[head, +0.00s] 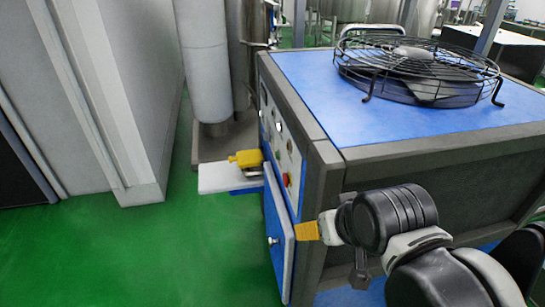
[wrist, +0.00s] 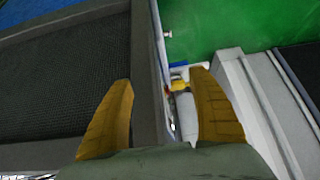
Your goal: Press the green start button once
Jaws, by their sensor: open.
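The control panel (head: 296,165) is on the narrow left side of a blue-topped machine, seen at a steep angle in the head view. A red button (head: 286,180) stands out low on it, with small pale and dark knobs above. My gripper (head: 303,231) is beside the machine's near corner, below and nearer than the panel. In the wrist view my gripper (wrist: 160,78) has its two yellow fingers wide apart, with nothing held between them.
The machine's blue top (head: 310,85) carries a caged fan (head: 415,72). A white shelf (head: 220,178) with a yellow part (head: 245,158) juts out left of the panel. A blue-edged door (head: 277,235) is below the panel. Green floor (head: 150,250) is clear between the machine and a grey cabinet (head: 110,100).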

